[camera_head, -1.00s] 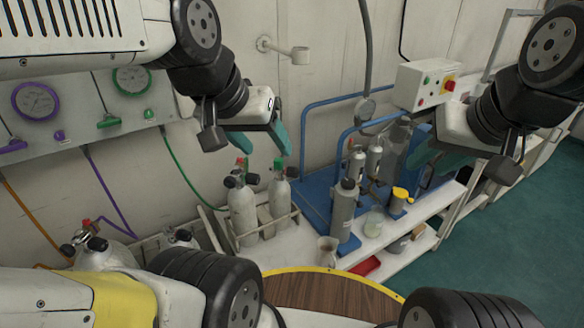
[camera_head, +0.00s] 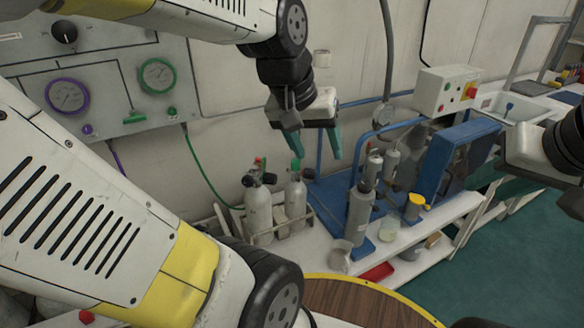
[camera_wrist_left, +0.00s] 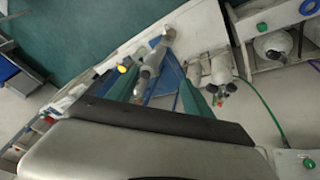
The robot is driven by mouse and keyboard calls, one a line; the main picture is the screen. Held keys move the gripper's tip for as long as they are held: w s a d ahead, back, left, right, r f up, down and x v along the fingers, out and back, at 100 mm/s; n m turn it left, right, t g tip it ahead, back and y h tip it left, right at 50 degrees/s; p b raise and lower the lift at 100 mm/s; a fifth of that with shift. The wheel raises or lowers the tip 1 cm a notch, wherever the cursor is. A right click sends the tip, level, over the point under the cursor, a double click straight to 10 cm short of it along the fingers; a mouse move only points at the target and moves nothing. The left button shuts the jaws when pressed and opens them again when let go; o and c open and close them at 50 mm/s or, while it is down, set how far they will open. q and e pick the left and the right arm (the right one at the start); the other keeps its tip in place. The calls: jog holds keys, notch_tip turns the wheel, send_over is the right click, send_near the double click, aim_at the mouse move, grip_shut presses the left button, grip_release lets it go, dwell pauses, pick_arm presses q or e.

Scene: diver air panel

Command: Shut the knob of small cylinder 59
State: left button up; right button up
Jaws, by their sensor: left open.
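Two small white cylinders stand side by side in a rack in the head view. The left cylinder (camera_head: 258,212) has a red top and a black knob; the right cylinder (camera_head: 296,198) has a green top and a dark knob. I cannot read a number on either, so I cannot tell which is 59.
A blue-framed unit (camera_head: 458,160) and a white control box (camera_head: 445,90) are behind. A gauge panel (camera_head: 110,85) with a green hose (camera_head: 205,172) is at left. A round wooden top (camera_head: 350,302) is in front.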

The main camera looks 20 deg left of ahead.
pick_arm(q)
jog(key=w+a+f+n+g+y, duration=0.1)
jog(key=w+a+f+n+g, duration=0.15)
jog(key=w+f, duration=0.3)
jog(key=n+g+y, duration=0.4)
jog(key=n+y, duration=0.3)
jog(key=y, duration=1)
send_near(276, 180)
jog(key=s+a+f, duration=0.4)
jog(key=a+f, duration=0.1)
jog(key=a, duration=0.1)
notch_tip(276, 180, up, 3)
jog(key=w+d+t+y, duration=0.1)
jog(key=w+d+y, duration=0.1)
jog(key=w, duration=0.1)
jog(key=shift+n, duration=0.25)
jog(key=a, duration=0.7)
jog(key=shift+s+r, duration=0.15)
grip_shut()
